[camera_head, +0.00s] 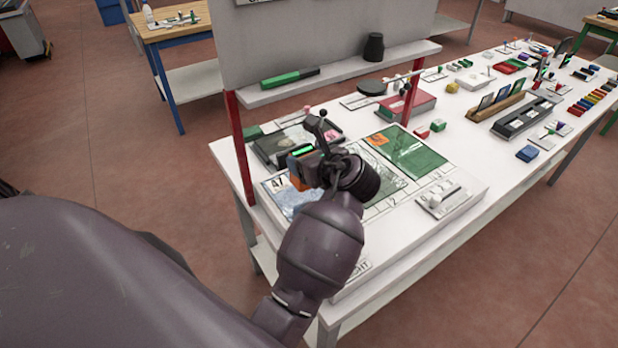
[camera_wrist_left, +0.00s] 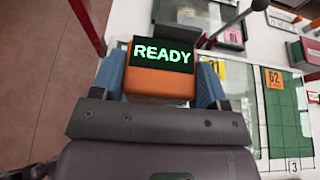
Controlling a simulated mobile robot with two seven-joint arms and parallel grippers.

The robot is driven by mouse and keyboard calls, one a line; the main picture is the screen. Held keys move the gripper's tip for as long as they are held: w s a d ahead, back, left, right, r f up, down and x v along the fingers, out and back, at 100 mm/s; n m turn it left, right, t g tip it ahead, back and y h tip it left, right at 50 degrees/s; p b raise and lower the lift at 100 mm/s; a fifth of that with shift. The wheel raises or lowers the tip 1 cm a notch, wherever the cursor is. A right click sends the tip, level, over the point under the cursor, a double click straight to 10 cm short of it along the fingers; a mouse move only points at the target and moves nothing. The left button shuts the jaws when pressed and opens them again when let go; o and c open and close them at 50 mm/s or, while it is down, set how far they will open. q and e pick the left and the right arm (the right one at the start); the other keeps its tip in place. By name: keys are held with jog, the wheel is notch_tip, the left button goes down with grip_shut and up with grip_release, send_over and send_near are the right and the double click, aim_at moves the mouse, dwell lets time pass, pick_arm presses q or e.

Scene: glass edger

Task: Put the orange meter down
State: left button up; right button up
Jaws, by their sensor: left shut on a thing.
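The orange meter (camera_wrist_left: 160,82) fills the upper middle of the left wrist view, with a dark screen reading "READY" in green. It also shows in the head view, where its lit green screen (camera_head: 302,151) faces up. My left gripper (camera_head: 309,166) is shut on the meter, and its blue-grey fingers show on both sides of it in the left wrist view. The meter is over the near left part of the white table (camera_head: 405,232), beside a card marked 47 (camera_head: 280,193). I cannot tell whether its underside touches anything. My right gripper is not in view.
A green panel marked 62 (camera_head: 416,157) lies right of the gripper. A white switch box (camera_head: 443,198) is near the front edge. A red post (camera_head: 240,150) and shelf (camera_head: 345,72) stand close on the left and behind. Many small items crowd the right.

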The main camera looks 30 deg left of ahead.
pick_arm(q)
jog(key=shift+w+f, duration=0.1)
jog(key=shift+f, duration=0.85)
jog(key=shift+f+b, duration=0.3)
jog(key=shift+f, duration=1.2)
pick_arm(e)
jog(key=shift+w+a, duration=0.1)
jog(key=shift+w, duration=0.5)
pick_arm(q)
jog(key=shift+f, duration=0.1)
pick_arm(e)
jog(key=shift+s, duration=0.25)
pick_arm(q)
jog(key=o, duration=0.8)
jog(key=shift+o, duration=1.1)
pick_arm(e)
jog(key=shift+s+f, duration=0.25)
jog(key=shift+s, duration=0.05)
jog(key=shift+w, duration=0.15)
